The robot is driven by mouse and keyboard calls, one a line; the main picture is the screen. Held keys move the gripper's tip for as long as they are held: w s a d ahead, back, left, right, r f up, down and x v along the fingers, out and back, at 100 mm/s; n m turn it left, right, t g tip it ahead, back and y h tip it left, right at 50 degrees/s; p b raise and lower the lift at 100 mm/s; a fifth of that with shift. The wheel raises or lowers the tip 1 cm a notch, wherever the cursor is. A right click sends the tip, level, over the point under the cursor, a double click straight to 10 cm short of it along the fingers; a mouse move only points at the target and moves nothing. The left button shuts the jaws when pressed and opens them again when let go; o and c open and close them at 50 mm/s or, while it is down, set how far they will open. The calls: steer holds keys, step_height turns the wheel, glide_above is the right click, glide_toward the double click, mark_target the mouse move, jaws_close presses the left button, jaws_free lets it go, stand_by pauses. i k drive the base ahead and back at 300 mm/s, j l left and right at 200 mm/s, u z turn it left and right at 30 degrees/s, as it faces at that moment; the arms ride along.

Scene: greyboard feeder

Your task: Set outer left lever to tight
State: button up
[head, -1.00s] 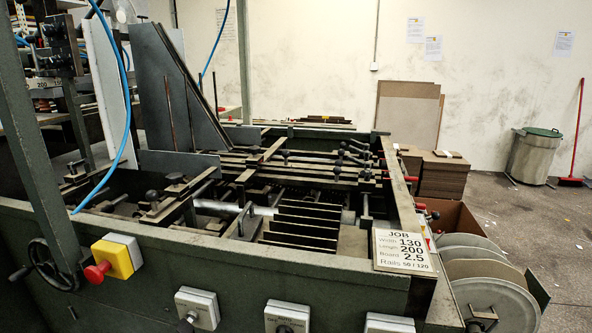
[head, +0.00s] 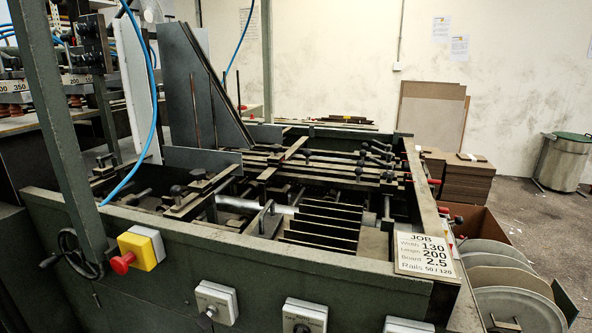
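The green feeder machine (head: 180,220) fills the middle of the head view. Several dark clamp levers with black knobs sit on its cross rails. One black knob (head: 178,190) is at the left of the bed, and a group of black-handled levers (head: 377,152) is at the far right end of the rails. Red-handled levers (head: 446,209) show at the right wall. I cannot tell which one is the outer left lever, or whether any is tight. My gripper is not in view.
A job card (head: 424,254) lies on the front right corner. A red stop button (head: 123,263) and a handwheel (head: 80,254) are on the front left. A blue hose (head: 150,110) hangs at left. Round discs (head: 510,290) stand at right; floor beyond them is open.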

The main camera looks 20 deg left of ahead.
mark_target(390, 175)
steer(key=i+l+z, duration=0.1)
steer(key=i+z, duration=0.15)
steer(key=i, duration=0.45)
steer(key=i+z, duration=0.25)
steer(key=i, duration=0.4)
